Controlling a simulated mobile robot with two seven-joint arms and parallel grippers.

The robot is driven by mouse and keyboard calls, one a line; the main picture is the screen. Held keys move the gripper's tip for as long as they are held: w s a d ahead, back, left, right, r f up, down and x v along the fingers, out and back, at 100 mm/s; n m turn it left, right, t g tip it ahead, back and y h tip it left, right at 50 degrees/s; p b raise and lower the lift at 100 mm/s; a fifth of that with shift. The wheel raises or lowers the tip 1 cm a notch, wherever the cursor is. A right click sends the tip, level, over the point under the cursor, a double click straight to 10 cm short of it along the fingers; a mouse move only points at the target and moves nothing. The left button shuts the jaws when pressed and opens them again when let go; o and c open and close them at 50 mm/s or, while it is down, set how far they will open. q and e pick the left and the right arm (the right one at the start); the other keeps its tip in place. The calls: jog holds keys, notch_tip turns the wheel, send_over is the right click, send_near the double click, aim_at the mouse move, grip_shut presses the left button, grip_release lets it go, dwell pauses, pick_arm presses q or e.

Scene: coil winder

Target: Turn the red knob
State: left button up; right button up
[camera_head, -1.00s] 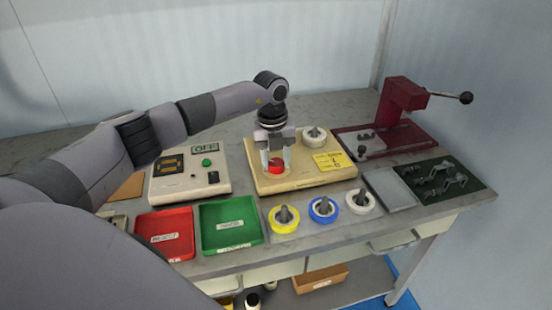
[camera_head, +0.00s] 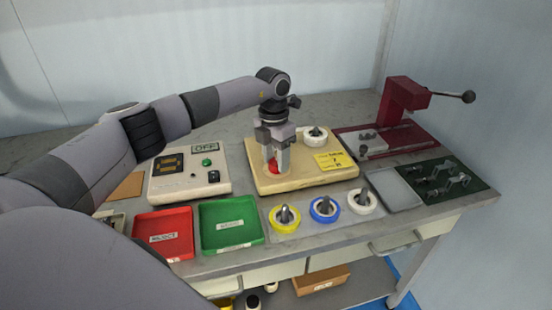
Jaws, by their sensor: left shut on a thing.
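The red knob (camera_head: 273,167) sits on top of the cream coil winder box (camera_head: 300,182), near its left side. My left gripper (camera_head: 276,164) points down over the knob with its fingers around it and is shut on it. The fingers hide much of the knob. A white spool (camera_head: 315,135) stands at the back of the same box, right of my gripper. A yellow label (camera_head: 334,161) lies on the box's right part. My right gripper does not show.
A control box with a green button (camera_head: 206,162) stands left. Red (camera_head: 165,256) and green (camera_head: 230,247) trays lie in front, beside yellow (camera_head: 285,218), blue (camera_head: 323,209) and white (camera_head: 362,201) spools. A dark red press (camera_head: 402,100) with a lever stands at the back right.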

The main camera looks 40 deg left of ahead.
pick_arm(q)
jog(key=m, duration=0.4)
jog(key=shift+w+r+m+b, duration=0.1)
jog(key=shift+m+b, duration=0.2)
jog(key=m, duration=0.3)
jog(key=shift+m+b, duration=0.3)
jog(key=shift+m, duration=0.1)
jog(key=m, duration=0.4)
jog(key=shift+w, duration=0.1)
jog(key=shift+m+y+b, duration=0.3)
jog(key=shift+m+b, duration=0.05)
jog(key=shift+m, duration=1.75)
jog(key=o, duration=1)
jog(key=shift+o, duration=0.2)
jog(key=r, duration=0.7)
jog(key=shift+w+r, duration=0.1)
jog(key=shift+w, duration=0.1)
